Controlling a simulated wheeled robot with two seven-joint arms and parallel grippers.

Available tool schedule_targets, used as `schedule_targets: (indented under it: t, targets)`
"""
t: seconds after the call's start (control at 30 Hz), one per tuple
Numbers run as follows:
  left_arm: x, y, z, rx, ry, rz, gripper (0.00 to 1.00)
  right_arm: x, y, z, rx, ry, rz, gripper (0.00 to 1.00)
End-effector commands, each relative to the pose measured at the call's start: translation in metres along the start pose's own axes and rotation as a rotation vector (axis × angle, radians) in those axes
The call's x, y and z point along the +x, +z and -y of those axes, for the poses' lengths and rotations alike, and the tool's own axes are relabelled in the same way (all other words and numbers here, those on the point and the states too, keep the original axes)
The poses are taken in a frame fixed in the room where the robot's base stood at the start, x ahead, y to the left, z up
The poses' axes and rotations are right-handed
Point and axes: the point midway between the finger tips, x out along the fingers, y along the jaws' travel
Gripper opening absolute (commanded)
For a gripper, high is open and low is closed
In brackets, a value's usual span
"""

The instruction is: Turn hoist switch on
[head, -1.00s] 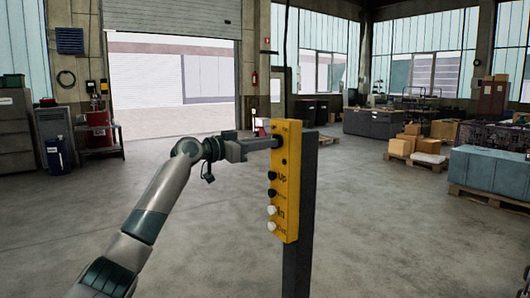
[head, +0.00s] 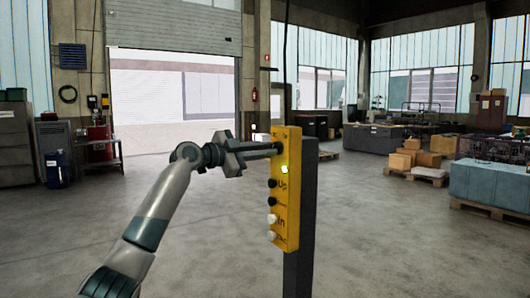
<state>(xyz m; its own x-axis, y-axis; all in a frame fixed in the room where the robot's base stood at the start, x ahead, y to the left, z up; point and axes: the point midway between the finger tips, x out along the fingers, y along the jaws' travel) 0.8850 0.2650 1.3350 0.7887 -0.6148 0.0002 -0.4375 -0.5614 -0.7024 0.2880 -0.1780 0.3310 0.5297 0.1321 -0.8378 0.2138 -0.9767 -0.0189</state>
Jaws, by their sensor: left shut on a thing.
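The yellow hoist control panel (head: 286,235) is mounted upright on a dark post (head: 304,220) in the middle of the view. My left gripper (head: 273,149) reaches in from the left and is shut at the hoist switch near the panel's top. The fingers and the panel's edge hide most of the switch. Dark and white buttons, with labels such as "Up" and "In", run down the panel below the lamp. My right gripper is not in view.
The concrete floor around the post is clear. Cardboard boxes (head: 430,159) and a blue-grey crate (head: 490,181) on pallets stand to the right. Cabinets and a red canister (head: 97,137) stand at the left wall, beside a partly raised shutter door (head: 173,25).

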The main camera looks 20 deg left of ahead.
Motion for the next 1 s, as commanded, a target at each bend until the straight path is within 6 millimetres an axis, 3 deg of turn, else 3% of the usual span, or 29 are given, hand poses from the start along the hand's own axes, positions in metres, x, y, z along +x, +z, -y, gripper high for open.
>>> schedule_targets:
  t: [0.37, 0.4, 0.47, 0.5, 1.0]
  targets:
    - [0.0, 0.001, -0.001, 0.007, 0.003, 0.001, 0.0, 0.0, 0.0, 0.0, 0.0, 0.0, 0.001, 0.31]
    - [0.0, 0.001, -0.001, 0.007, 0.003, 0.002, 0.15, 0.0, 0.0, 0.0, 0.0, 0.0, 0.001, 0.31]
    - [0.0, 0.001, -0.001, 0.007, 0.003, 0.001, 0.29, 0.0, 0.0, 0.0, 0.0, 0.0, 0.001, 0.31]
    - [0.0, 0.001, -0.001, 0.007, 0.002, 0.001, 0.31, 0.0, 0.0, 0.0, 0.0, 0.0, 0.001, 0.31]
    - [-0.01, 0.002, 0.0, 0.007, 0.0, 0.001, 0.31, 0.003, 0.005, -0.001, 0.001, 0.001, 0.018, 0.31]
